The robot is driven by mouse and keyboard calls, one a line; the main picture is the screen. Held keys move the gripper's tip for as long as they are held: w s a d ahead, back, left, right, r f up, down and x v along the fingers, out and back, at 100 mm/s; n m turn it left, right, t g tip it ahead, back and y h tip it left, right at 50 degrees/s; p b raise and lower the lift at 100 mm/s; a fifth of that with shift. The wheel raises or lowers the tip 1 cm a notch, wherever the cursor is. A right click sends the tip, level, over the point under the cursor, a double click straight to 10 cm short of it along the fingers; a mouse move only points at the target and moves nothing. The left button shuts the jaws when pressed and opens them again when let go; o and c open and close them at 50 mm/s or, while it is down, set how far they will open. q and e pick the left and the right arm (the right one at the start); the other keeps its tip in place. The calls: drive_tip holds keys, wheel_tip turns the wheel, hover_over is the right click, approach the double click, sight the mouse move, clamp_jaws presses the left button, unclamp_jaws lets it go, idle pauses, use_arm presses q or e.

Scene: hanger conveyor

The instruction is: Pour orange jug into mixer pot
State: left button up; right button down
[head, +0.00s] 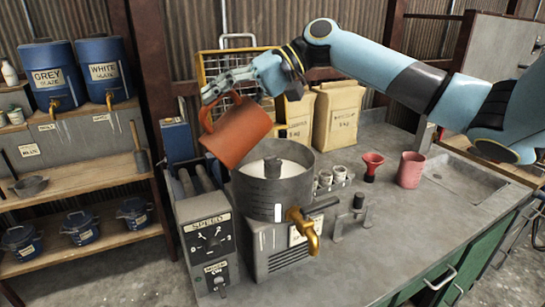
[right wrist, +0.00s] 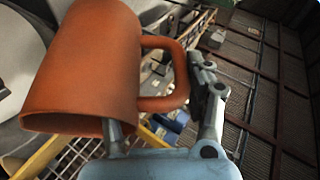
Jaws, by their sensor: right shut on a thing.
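My right gripper (head: 222,90) is shut on the jug's handle. In the right wrist view the jug (right wrist: 88,70) fills the left side, and the gripper's fingers (right wrist: 160,112) are at its handle. The mixer pot (head: 274,195) is a grey metal drum on the mixer base, with a dark central post inside. No stream from the jug can be made out. My left gripper is not in view.
A brass tap (head: 304,228) sticks out from the pot's front. A speed panel (head: 209,240) stands to its left. Paper sacks (head: 338,115) stand behind.

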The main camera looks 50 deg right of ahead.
sight(232, 110)
drive_tip(key=shift+d+f+t+y+b, duration=0.1)
drive_tip(key=shift+d+t+y+b, duration=0.25)
drive_tip(key=shift+y+b, duration=0.2)
idle(0.4)
drive_tip(key=shift+s+d+f+m+y+b, duration=0.15)
drive_tip(key=shift+d+m+y+b, duration=0.2)
drive_tip(key=shift+b, duration=0.2)
drive_tip(key=shift+d, duration=0.1)
drive_tip(key=shift+d+f+t+y+b, duration=0.25)
drive_tip(key=shift+d+y+b, duration=0.1)
drive_tip(key=shift+y+b, duration=0.3)
drive_tip(key=shift+r, duration=0.1)
drive_tip(key=shift+d+m, duration=0.1)
drive_tip(key=shift+m, duration=0.15)
drive_tip(key=shift+s+d+f+t+y+b, duration=0.15)
drive_tip(key=shift+d+f+t+y+b, duration=0.25)
drive_tip(key=shift+b, duration=0.45)
